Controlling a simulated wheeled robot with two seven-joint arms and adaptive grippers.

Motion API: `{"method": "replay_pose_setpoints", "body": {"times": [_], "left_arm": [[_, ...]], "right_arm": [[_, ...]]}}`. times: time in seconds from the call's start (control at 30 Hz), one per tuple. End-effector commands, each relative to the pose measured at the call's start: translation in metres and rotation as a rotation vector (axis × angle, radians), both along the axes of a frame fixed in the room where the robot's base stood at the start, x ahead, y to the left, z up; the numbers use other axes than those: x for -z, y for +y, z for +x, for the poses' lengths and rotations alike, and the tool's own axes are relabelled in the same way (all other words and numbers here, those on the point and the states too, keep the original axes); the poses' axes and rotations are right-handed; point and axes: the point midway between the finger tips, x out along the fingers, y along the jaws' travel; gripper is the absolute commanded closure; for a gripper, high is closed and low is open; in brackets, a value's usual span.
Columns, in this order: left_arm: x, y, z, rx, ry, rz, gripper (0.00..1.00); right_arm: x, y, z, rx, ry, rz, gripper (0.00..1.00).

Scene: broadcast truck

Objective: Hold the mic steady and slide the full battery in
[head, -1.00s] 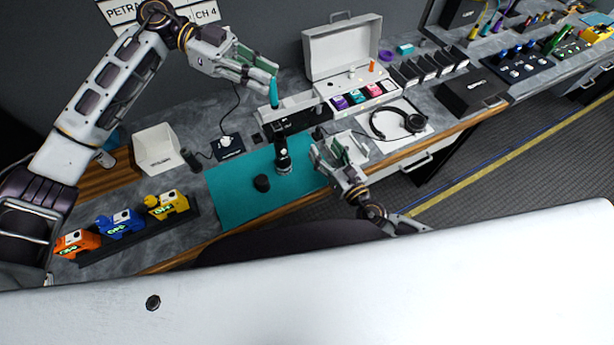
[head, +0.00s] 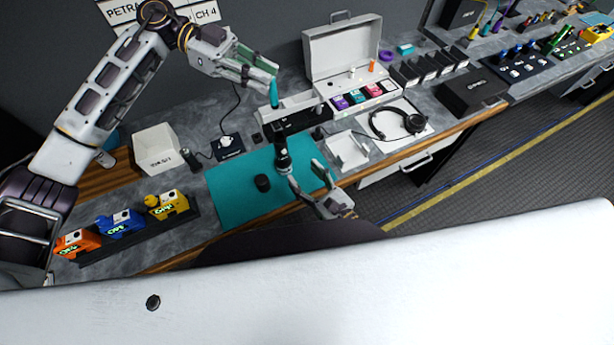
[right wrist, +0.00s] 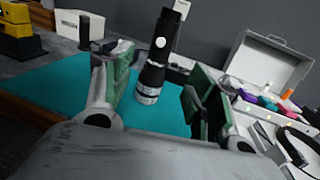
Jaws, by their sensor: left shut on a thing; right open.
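The mic (head: 282,157) is a dark cylinder with a silver ribbed lower end, upright over the teal mat. In the right wrist view the mic (right wrist: 157,58) shows a white button and leans slightly right. A slim teal battery (head: 273,93) points down from my left gripper (head: 268,84), which is shut on it, above and behind the mic. My right gripper (head: 308,177) is open in front of the mic, to its right. In the right wrist view the mic appears between its fingers, seemingly beyond the tips; contact cannot be told. The mic's upper opening is not clear.
A small black cap (head: 262,183) sits on the teal mat (head: 228,190). Orange, blue and yellow units stand in a rack at left. A white bin (head: 157,150), an open white case (head: 342,50), a white tray (head: 347,150) and headphones (head: 397,122) surround the mat.

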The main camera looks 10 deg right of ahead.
Motion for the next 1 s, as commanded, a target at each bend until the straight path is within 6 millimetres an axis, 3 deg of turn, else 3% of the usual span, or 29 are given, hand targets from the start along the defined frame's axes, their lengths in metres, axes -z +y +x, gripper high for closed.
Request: {"method": "replay_pose_setpoints", "body": {"times": [0.37, 1.0], "left_arm": [[0.0, 0.0, 0.0, 0.0, 0.0, 0.0, 1.0], [0.0, 0.0, 0.0, 0.0, 0.0, 0.0, 1.0]], "right_arm": [[0.0, 0.012, 0.022, 0.001, -0.001, 0.003, 0.42], [-0.001, 0.043, 0.077, 0.001, -0.001, 0.003, 0.42]]}}
